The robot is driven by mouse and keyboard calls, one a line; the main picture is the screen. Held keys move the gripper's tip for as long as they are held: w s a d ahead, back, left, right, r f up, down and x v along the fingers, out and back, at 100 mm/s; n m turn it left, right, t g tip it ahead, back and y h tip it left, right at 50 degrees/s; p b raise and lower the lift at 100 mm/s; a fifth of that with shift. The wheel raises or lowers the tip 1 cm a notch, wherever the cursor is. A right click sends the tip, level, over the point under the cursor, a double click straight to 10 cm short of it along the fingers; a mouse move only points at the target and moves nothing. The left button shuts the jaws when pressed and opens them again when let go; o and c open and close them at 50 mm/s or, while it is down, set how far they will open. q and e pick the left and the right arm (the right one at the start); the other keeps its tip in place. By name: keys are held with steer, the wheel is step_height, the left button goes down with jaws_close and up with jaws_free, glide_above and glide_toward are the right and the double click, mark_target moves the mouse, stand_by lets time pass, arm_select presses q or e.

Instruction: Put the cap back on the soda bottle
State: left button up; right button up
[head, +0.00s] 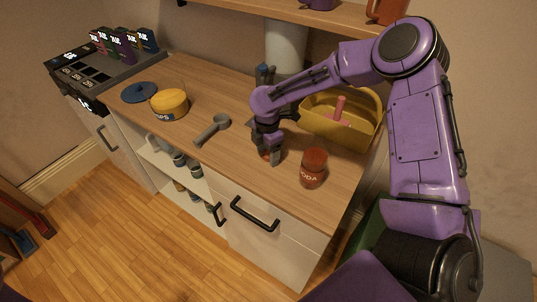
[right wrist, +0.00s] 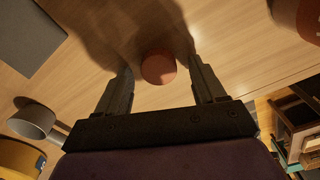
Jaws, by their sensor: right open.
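The soda bottle (head: 313,168) is a short red container with white lettering. It stands upright near the counter's front right edge, and part of it shows at the top right of the right wrist view (right wrist: 308,18). The cap (right wrist: 158,67) is a small round orange-red disc on the wooden counter. My right gripper (right wrist: 161,76) points down over the counter, left of the bottle in the head view (head: 268,157). Its fingers are apart, with the cap between or just beyond their tips. In the head view the fingers mostly hide the cap. My left gripper is out of view.
A grey scoop (head: 212,129) and a yellow chips container (head: 168,104) lie left of the gripper. A blue lid (head: 139,92) sits farther left. A yellow basket (head: 350,132) stands behind the bottle. A shelf (head: 290,17) overhangs the back. Bare counter surrounds the cap.

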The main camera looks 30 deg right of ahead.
mark_target(267, 154)
steer(key=c, duration=1.1)
step_height(267, 154, up, 10)
steer(key=shift+b, duration=0.65)
